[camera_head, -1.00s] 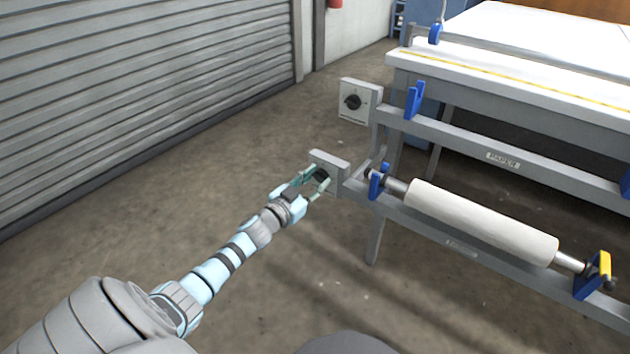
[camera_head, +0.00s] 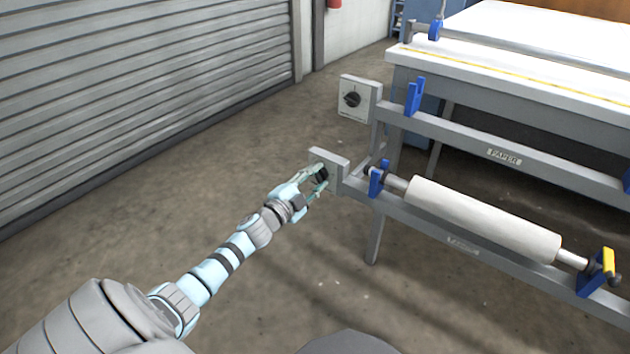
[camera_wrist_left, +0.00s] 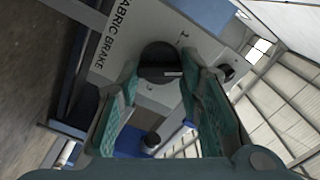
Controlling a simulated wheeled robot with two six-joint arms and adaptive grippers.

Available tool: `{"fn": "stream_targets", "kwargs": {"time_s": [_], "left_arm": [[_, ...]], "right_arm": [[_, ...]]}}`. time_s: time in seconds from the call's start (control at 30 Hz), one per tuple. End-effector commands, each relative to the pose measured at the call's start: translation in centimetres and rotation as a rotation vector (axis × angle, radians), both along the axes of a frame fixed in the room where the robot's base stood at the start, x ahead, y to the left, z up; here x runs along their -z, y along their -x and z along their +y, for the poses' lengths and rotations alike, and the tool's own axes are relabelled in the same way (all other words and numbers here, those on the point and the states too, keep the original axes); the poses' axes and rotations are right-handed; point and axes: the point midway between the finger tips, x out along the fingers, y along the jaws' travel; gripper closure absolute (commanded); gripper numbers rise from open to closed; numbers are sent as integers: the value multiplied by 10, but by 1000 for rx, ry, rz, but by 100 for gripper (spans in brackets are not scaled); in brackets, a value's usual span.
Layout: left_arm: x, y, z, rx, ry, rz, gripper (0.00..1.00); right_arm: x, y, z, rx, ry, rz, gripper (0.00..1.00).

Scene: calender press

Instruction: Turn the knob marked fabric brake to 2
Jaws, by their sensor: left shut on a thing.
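The fabric brake knob (camera_wrist_left: 160,62) is a round dark knob on a pale plate (camera_wrist_left: 130,38) lettered FABRIC BRAKE in the left wrist view. The plate appears strongly tilted there; a small mark shows beside the knob, too small to read surely. In the head view this plate is the front of the lower grey box (camera_head: 330,155) on the machine's left end. My left gripper (camera_head: 318,181) is shut on the knob, its green-padded fingers (camera_wrist_left: 160,95) on either side of it. My right gripper is not in view.
An upper box with another black knob (camera_head: 352,99) sits above and behind. A white roll (camera_head: 485,220) lies in blue brackets to the right, below a bar labelled PAPER (camera_head: 505,157). The floor to the left is free up to a roller shutter (camera_head: 140,90).

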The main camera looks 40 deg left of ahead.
Motion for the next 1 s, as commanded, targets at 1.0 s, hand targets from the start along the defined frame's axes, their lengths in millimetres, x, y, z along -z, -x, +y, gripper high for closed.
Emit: {"fn": "stream_targets", "kwargs": {"time_s": [1.0], "left_arm": [[3, 0, -1, -1, -548, 13, 95]], "right_arm": [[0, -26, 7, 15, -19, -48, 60]]}}
